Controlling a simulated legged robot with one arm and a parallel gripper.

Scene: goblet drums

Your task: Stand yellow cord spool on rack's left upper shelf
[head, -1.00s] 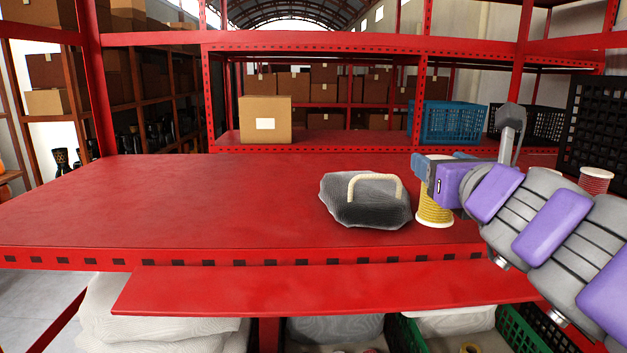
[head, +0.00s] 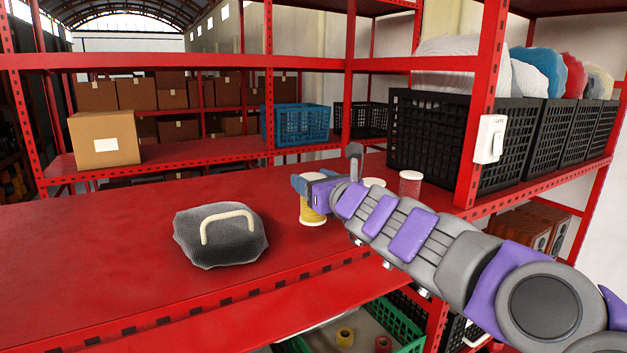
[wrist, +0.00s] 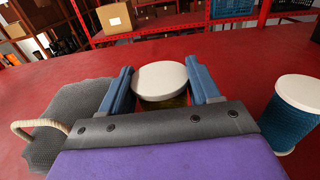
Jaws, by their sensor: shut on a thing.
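The yellow cord spool (head: 313,213) has pale end discs and is upright at the red shelf (head: 110,245) of the rack. My gripper (head: 315,186) is shut on its upper part, reaching in from the right. In the wrist view the spool's pale top disc (wrist: 160,78) sits between the two blue fingers of my gripper (wrist: 160,84). Most of its yellow winding is hidden there. I cannot tell whether its base touches the shelf or is slightly raised.
A grey mesh bag with a beige handle (head: 222,240) lies left of the spool. A blue spool (wrist: 297,118) and a red spool (head: 410,184) stand to the right. Black crates (head: 430,135) are beyond them. The shelf's left part is clear.

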